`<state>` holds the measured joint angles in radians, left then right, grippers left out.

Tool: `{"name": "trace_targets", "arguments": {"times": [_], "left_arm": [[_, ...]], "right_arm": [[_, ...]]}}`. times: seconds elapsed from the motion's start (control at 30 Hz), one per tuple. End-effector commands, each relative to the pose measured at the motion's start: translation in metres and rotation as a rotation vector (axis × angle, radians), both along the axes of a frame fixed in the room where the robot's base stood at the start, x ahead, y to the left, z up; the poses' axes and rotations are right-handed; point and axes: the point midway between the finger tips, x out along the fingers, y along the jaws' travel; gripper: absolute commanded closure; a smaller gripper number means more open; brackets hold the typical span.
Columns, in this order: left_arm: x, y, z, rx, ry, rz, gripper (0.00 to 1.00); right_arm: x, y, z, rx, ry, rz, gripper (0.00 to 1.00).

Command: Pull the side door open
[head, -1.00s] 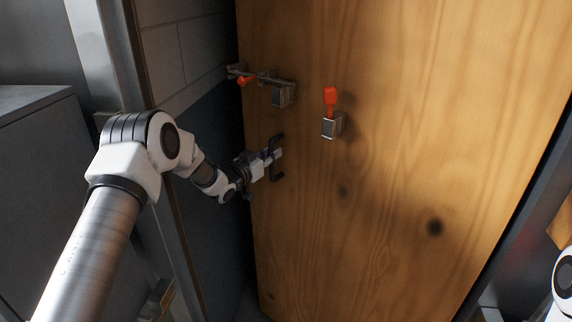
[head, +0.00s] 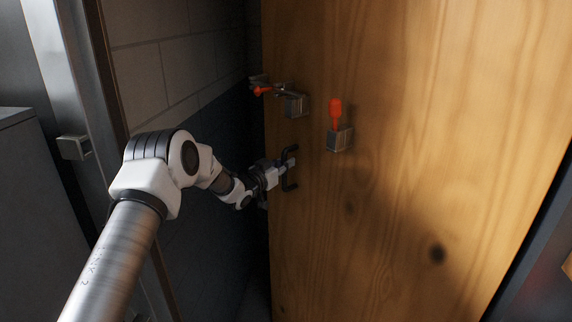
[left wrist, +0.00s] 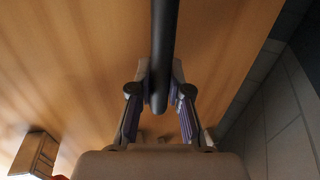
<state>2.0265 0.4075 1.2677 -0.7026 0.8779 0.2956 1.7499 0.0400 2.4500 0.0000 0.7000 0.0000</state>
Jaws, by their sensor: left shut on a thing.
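The wooden side door (head: 400,200) fills the middle and right of the head view and stands ajar, with a dark gap along its left edge. A black handle (head: 291,184) is fixed near that edge. My left gripper (head: 287,163) is shut on the handle. In the left wrist view the dark handle bar (left wrist: 164,60) runs between the two fingers of the left gripper (left wrist: 160,88). A metal latch with a red lever (head: 292,104) sits above the handle. A second metal block with an upright red lever (head: 335,115) is to its right. My right gripper is out of view.
A grey block wall (head: 165,75) with a dark lower part shows beyond the gap. A metal door frame (head: 75,60) with a small catch (head: 74,147) stands at the left. A grey cabinet (head: 25,200) is at the far left.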

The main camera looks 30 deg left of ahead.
Motion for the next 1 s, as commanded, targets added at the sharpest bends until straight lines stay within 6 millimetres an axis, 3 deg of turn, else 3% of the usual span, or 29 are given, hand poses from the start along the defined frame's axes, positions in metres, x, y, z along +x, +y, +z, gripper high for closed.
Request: {"name": "trace_targets", "arguments": {"times": [0.1, 0.13, 0.2, 0.57, 0.83, 1.0], "left_arm": [[0.000, 0.000, -0.001, -0.001, 0.003, 0.000, 1.00], [0.000, 0.000, -0.001, -0.001, 0.003, 0.000, 0.72], [0.000, 0.000, -0.001, -0.001, 0.002, 0.000, 0.57], [-0.006, 0.001, -0.001, -0.001, 0.001, 0.000, 0.57], [-0.056, 0.010, -0.001, -0.005, 0.002, 0.001, 0.57], [-0.073, 0.012, -0.001, -0.002, 0.001, 0.000, 0.57]], "right_arm": [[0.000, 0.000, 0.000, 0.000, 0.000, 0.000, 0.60], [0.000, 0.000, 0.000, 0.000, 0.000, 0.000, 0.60], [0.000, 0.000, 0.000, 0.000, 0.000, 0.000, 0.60], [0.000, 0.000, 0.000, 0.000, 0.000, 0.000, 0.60], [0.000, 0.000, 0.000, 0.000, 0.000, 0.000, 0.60], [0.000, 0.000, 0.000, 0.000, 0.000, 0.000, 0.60]]}}
